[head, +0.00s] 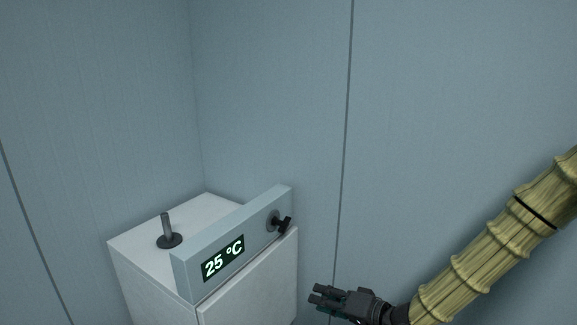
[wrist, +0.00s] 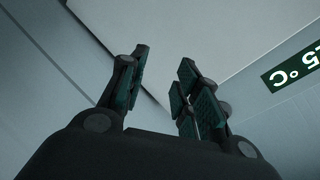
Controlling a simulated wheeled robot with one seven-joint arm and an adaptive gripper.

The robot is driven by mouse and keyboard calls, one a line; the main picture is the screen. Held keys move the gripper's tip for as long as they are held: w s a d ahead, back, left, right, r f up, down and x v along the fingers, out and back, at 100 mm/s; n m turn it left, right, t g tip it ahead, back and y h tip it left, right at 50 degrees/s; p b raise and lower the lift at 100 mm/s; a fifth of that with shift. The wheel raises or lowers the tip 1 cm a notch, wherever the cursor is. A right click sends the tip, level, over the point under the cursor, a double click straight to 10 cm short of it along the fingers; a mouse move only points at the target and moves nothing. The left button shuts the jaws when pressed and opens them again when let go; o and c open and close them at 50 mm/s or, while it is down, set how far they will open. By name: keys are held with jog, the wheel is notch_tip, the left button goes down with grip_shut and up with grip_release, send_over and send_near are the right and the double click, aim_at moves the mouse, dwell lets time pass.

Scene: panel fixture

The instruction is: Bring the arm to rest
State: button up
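My gripper (head: 318,297) is at the lower right of the head view, in front of and to the right of the white cabinet. It is apart from the cabinet and the panel. My arm reaches in from the right edge of the head view, sloping down to the gripper.
A white cabinet (head: 250,286) carries a grey panel (head: 190,282) with a display (head: 223,258) reading 25 °C and a black knob (head: 281,224). Blue-grey walls (head: 270,90) enclose the corner. Space right of the cabinet looks clear.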

jog(key=s+d+f+g+h+b, duration=0.1)
jog(key=s+f+h, duration=0.1)
jog(key=s+f, duration=0.45)
jog(key=s+d+f+g+h+b, duration=0.15)
jog(key=s+f, duration=0.25)
jog(key=f, duration=0.6)
jog(key=s+d+f+g+h, duration=0.2)
jog(key=s+f, duration=0.3)
jog(key=f, duration=0.4)
jog(key=s+d+f+g+h+b, duration=0.1)
jog(key=s+d+f+h, duration=0.1)
jog(key=s+f, duration=0.2)
jog(key=s+d+f+n+g+h+b, duration=0.1)
jog(key=s+d+f+g, duration=0.1)
jog(key=s, duration=0.8)
jog(key=s+d+f+n+g+h+b, duration=0.1)
jog(key=s+d+f+g+h, duration=0.1)
jog(key=s+d+f, duration=0.2)
jog(key=s+f, duration=0.2)
jog(key=s, duration=0.1)
jog(key=shift+s+d+h, duration=0.2)
jog(key=shift+s+h, duration=0.15)
